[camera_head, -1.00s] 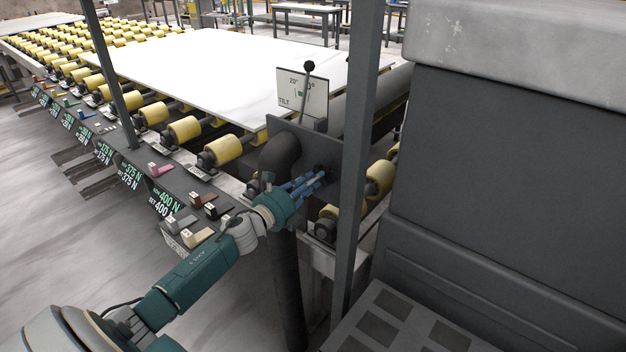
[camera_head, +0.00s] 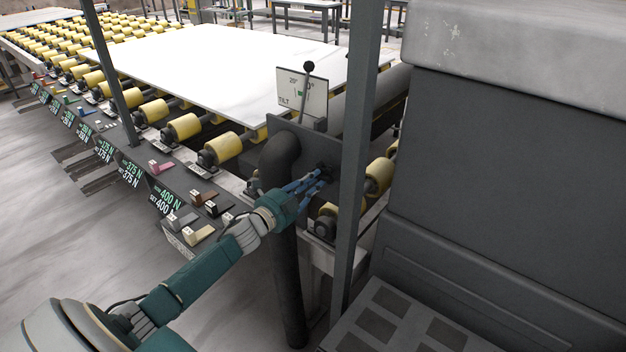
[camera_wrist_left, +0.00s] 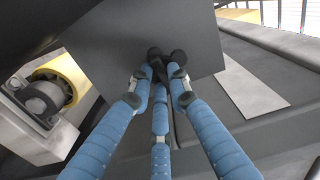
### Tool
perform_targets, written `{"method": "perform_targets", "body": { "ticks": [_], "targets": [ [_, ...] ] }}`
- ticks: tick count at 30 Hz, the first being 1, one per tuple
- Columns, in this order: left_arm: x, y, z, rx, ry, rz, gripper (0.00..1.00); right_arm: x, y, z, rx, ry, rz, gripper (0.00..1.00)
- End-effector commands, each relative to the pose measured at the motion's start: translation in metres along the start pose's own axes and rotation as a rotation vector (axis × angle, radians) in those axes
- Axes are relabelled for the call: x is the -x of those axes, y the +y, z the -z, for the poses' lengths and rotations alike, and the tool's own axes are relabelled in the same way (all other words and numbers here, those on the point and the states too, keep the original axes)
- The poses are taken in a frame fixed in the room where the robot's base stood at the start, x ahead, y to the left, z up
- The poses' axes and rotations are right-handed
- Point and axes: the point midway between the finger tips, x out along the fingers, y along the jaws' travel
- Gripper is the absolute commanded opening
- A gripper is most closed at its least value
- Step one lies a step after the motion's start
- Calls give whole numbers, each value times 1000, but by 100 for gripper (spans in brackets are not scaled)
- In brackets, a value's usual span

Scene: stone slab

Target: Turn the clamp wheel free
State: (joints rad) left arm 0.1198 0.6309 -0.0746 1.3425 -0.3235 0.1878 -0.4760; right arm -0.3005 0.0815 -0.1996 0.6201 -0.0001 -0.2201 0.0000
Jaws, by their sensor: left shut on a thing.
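The clamp wheel (camera_wrist_left: 156,55) is a small black knob on a dark upright plate (camera_head: 335,140). In the left wrist view its dark lobes show between and beyond my fingertips. My left gripper (camera_head: 320,176) has blue padded fingers. They reach the plate beside the dark curved pipe and are closed around the wheel; they also show in the left wrist view (camera_wrist_left: 160,78). Much of the wheel is hidden by the fingers. My right gripper is in neither view.
A white slab (camera_head: 225,65) lies on yellow rollers (camera_head: 184,126). A tilt sign (camera_head: 302,92) with a black-knobbed lever stands above the plate. The dark pipe (camera_head: 287,250) and a grey post (camera_head: 352,200) flank my left gripper. A big dark cabinet (camera_head: 490,160) fills the right.

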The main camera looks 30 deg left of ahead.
Motion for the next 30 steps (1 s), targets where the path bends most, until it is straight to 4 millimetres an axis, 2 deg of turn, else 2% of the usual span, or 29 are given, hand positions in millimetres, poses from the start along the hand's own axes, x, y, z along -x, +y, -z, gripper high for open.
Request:
{"method": "perform_targets", "body": {
  "ticks": [10,26,27,29,30],
  "targets": [
    [0,2,0,133,-1,-2,0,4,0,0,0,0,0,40],
    [0,2,0,153,-1,-2,0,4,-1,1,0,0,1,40],
    [0,2,0,152,-1,-2,23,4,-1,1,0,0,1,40],
    [0,2,0,152,-1,-2,35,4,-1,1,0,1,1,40],
    [0,2,0,152,-1,-1,36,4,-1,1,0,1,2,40]
  ]
}}
